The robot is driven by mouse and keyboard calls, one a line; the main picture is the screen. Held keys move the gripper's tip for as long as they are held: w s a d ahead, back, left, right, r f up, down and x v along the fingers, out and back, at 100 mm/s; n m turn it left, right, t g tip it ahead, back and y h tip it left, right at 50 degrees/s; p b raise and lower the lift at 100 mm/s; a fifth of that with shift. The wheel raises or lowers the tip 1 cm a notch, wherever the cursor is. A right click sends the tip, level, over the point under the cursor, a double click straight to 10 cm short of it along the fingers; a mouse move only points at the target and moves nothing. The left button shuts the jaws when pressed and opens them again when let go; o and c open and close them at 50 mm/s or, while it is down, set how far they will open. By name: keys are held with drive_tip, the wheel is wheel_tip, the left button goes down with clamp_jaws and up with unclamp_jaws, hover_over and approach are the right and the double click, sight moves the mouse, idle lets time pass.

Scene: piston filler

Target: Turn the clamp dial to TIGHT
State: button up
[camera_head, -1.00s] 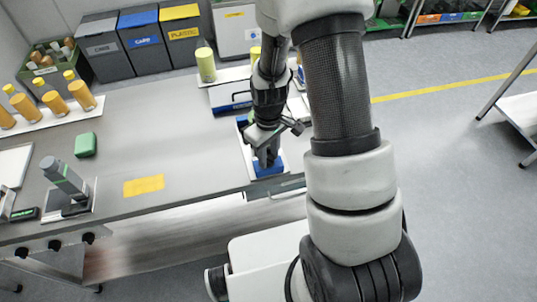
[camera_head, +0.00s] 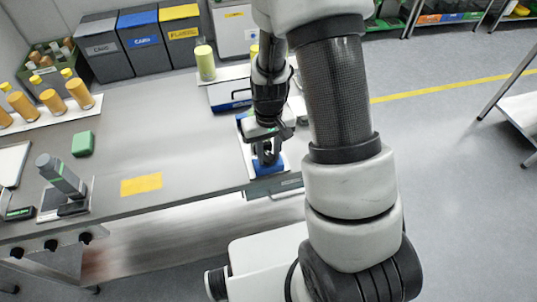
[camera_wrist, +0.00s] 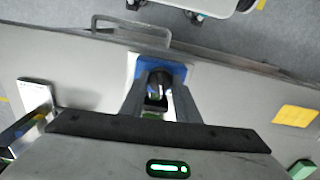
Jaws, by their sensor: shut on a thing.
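The clamp dial (camera_wrist: 158,84) is a dark knob on a blue block (camera_wrist: 146,66), seen in the wrist view between my fingers. The blue block also shows in the head view (camera_head: 270,169), on a white plate at the table's front edge. My gripper (camera_wrist: 160,96) points down over the block and is shut on the dial; in the head view my gripper (camera_head: 267,158) hides most of the dial. The dial's markings and pointer cannot be read in either view.
A blue-fronted box (camera_head: 232,97) stands behind the clamp. A yellow label (camera_head: 141,184) lies on the table to the left, with clear tabletop around it. A green block (camera_head: 83,144) and a grey device (camera_head: 62,178) stand farther left. A handle (camera_wrist: 132,28) juts from the table's front edge.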

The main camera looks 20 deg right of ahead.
sight(269, 157)
drive_tip(key=m, duration=0.6)
drive_tip(key=m+p, duration=0.1)
drive_tip(key=m, duration=0.5)
drive_tip(key=shift+m, duration=0.3)
idle(0.4)
drive_tip(key=o, duration=1.1)
drive_tip(key=shift+c, duration=0.2)
drive_tip(key=shift+r, duration=0.1)
wheel_tip(269, 157, up, 17)
drive_tip(key=p, duration=0.2)
drive_tip(key=shift+r, duration=0.15)
